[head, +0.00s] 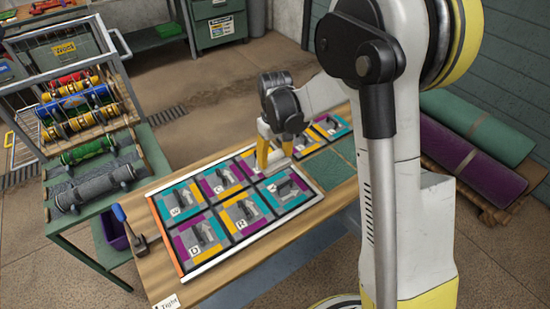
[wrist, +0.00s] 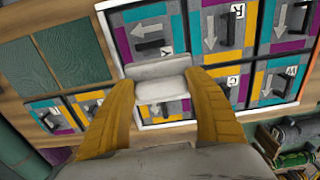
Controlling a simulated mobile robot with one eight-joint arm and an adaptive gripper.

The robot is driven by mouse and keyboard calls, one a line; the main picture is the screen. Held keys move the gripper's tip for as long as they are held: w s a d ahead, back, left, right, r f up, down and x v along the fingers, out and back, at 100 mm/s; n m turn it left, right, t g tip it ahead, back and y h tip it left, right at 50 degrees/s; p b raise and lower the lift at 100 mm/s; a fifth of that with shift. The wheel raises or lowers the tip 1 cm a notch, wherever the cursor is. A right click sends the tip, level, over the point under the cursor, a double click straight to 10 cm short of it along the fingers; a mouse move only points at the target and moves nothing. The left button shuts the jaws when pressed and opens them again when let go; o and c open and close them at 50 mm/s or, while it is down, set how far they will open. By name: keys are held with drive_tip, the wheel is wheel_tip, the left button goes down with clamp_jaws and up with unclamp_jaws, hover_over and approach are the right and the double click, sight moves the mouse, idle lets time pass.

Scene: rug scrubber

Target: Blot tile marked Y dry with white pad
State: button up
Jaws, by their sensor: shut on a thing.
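The tile marked Y (head: 287,191) is the right tile of the near row in the framed panel in the head view. It shows beyond the pad in the wrist view (wrist: 140,43), its letter beside a grey arrow pointing left. My gripper (head: 270,163) has yellow fingers and is shut on the white pad (wrist: 162,90). The pad is a pale, two-part block between the fingertips in the wrist view. It overlaps the edge of the Y tile and the tile behind it. Whether it touches either is unclear. In the head view, the fingers mostly hide the pad.
Other marked tiles, including W (head: 185,200), D (head: 202,235) and R (head: 246,212), fill the panel. Green mats (head: 329,168) lie right of it. A rack of rollers (head: 80,110) stands left. A brush (head: 130,230) is by the bench's left edge. Rolled rugs (head: 470,150) lie right.

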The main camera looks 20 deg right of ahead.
drive_tip(key=shift+r+p, duration=1.25)
drive_tip(key=shift+r, duration=1.1)
